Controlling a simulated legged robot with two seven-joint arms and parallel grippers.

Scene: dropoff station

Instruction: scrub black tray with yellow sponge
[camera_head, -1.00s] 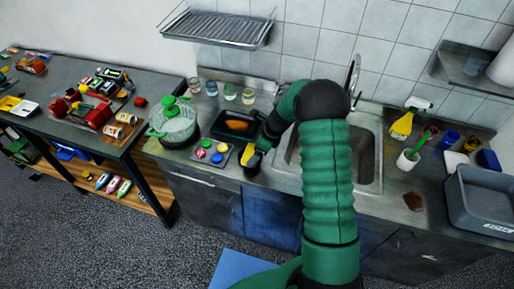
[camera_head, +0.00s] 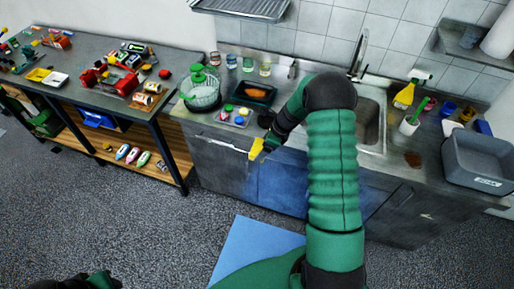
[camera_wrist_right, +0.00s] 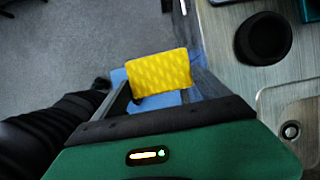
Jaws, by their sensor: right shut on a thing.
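The yellow sponge (camera_head: 256,149) is held in my right gripper (camera_head: 266,144), in front of the counter's front edge. In the right wrist view the sponge (camera_wrist_right: 160,72) sits between the two fingers of my right gripper (camera_wrist_right: 163,88), with floor and blue mat behind it. The black tray (camera_head: 243,98) lies on the counter left of the sink, with an orange-brown patch inside; it is beyond my right gripper and apart from the sponge. A dark part of my left arm (camera_head: 85,281) shows at the bottom left edge; its fingers cannot be made out.
A black round object (camera_wrist_right: 265,38) is on the counter. The sink (camera_head: 370,125) is right of the tray. A grey bin (camera_head: 478,160) stands far right.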

